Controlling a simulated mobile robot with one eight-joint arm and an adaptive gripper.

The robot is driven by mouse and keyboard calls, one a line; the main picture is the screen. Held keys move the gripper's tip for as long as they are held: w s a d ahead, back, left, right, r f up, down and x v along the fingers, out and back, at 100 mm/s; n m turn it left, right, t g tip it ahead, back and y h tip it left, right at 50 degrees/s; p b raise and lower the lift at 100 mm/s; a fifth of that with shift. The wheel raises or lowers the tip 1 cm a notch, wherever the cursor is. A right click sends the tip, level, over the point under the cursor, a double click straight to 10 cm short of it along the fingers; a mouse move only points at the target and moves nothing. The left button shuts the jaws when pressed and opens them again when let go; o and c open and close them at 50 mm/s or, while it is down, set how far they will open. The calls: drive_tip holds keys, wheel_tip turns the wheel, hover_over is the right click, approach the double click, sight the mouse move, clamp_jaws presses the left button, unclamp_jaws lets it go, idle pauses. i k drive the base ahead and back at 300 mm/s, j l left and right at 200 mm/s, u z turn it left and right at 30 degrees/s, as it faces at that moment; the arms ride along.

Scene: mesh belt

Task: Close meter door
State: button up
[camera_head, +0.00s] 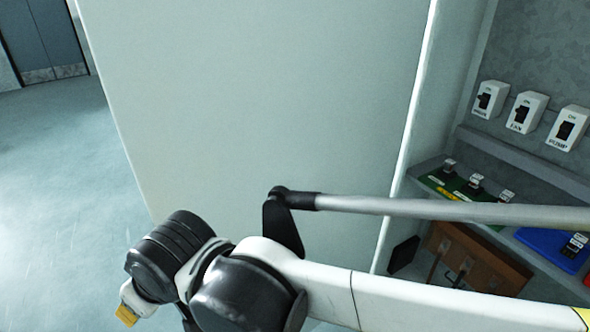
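The meter door (250,100) is a large, plain, pale grey-green panel that fills the middle of the head view. It stands open, swung out to the left of the cabinet (525,45), whose inside shows at the right. The door's lower part is hidden behind my arm, which crosses the bottom of the view from the right. The arm's black wrist joints and a small white part with a yellow tip show at the lower left, in front of the door's lower left edge. My gripper's fingers are not visible, and no handle or latch shows on the door.
Inside the cabinet are white switches (525,112) marked with labels such as FAN and PUMP. Below them, a shelf holds small devices on green and blue bases (550,247). Open floor (45,190) lies at the left, with dark double doors (45,35) behind.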

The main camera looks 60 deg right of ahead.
sight(215, 106)
drive_tip(key=i+j+z, duration=0.45)
drive_tip(key=z, duration=0.3)
drive_tip(key=i+j+z, duration=0.15)
drive_tip(key=j+z, duration=0.2)
drive_tip(key=i+j+z, duration=0.1)
drive_tip(key=j+z, duration=0.25)
drive_tip(key=j, duration=0.15)
drive_tip(key=j+z, duration=0.4)
drive_tip(key=i+j+z, duration=0.15)
drive_tip(key=j+z, duration=0.15)
drive_tip(key=z, duration=0.15)
drive_tip(key=j+z, duration=0.3)
drive_tip(key=z, duration=0.15)
drive_tip(key=i+j+z, duration=0.1)
drive_tip(key=j+z, duration=0.6)
drive_tip(key=z, duration=0.2)
drive_tip(key=k+j+z, duration=0.1)
drive_tip(key=j+z, duration=0.2)
drive_tip(key=z, duration=0.15)
drive_tip(key=k+j, duration=0.2)
drive_tip(key=j, duration=0.15)
drive_tip(key=k+j, duration=0.2)
drive_tip(key=j, duration=0.15)
drive_tip(key=l, duration=0.75)
